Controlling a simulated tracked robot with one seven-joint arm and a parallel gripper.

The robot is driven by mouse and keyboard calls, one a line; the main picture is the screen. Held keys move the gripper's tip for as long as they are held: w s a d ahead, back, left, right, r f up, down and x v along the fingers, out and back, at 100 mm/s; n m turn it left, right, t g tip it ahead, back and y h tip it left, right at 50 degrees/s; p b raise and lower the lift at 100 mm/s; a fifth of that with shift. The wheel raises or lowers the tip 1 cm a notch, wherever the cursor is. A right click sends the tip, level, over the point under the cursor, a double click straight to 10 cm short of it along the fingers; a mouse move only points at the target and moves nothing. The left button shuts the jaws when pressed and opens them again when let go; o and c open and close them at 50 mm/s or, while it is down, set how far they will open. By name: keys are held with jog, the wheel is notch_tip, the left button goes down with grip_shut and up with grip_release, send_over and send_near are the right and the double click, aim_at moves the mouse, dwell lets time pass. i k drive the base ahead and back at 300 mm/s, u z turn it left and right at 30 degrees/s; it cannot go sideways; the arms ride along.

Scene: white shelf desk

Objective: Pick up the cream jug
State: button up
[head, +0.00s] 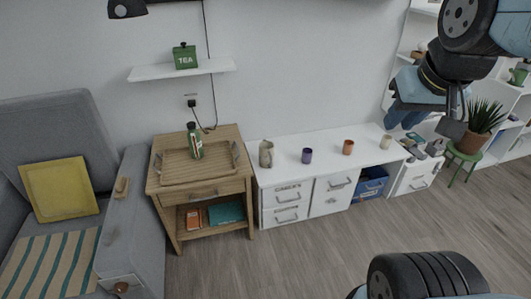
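The cream jug (266,155) is a small greyish-cream jug. It stands upright at the left end of the top of the low white desk (327,140), close to the wooden side table. My gripper (432,122) hangs from my arm at the upper right, in front of the right end of the desk. It is well to the right of the jug and apart from it. Its fingers are seen at an angle, so I cannot tell whether they are open or shut.
On the desk right of the jug stand a purple cup (307,155), an orange cup (348,148) and a cream cup (386,142). A wooden tray (178,178) with a green bottle (195,145) is on the side table. The floor (330,235) in front is clear.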

aim_at(267, 156)
jog(key=u, duration=0.1)
jog(key=i, duration=1)
jog(key=z, duration=0.1)
